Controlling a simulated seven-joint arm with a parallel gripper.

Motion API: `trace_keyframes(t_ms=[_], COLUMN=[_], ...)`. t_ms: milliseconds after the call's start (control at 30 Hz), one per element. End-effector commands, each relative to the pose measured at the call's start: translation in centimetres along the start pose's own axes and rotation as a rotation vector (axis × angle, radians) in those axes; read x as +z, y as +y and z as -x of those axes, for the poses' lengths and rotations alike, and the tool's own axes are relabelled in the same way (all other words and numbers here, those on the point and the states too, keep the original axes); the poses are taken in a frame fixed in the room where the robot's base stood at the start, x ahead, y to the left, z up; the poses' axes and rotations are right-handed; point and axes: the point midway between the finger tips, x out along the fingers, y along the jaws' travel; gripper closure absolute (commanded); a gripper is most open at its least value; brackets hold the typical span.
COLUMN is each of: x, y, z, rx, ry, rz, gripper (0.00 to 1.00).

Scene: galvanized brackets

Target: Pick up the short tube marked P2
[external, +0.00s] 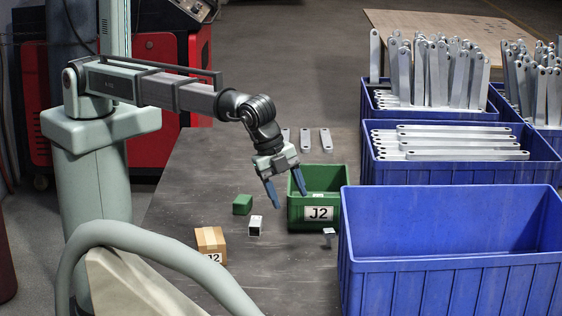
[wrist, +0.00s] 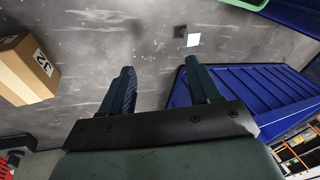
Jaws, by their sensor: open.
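No P2 mark is readable in either view. In the external view a small block with a pale face and dark sides (external: 255,226), possibly a short tube, stands on the dark table left of the green bin. A small piece with a white top (external: 329,233) stands in front of the bin, close to the large blue crate. A small piece with a bright white face (wrist: 193,40) shows in the wrist view; I cannot tell which of them it is. My gripper (external: 289,198) is open and empty, above the table in front of the green bin. Its fingers (wrist: 159,66) show apart in the wrist view.
A green bin marked J2 (external: 315,213) stands beside an empty large blue crate (external: 450,280). A cardboard box marked J2 (external: 210,240), also in the wrist view (wrist: 22,72), and a green block (external: 242,204) are at left. Blue crates of metal brackets (external: 460,172) stand behind.

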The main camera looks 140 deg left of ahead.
Motion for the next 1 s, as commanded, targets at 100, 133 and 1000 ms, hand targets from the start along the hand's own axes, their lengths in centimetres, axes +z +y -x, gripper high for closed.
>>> trace_keyframes(t_ms=[100, 133, 1000], x=[3.4, 4.3, 33.1], y=[-4.8, -5.9, -28.5], z=[-0.5, -0.6, 0.2], rx=[0.019, 0.024, 0.159], ry=[-0.041, -0.051, -0.298], rz=[0.128, 0.160, 1.013], gripper=[0.38, 0.38, 0.38])
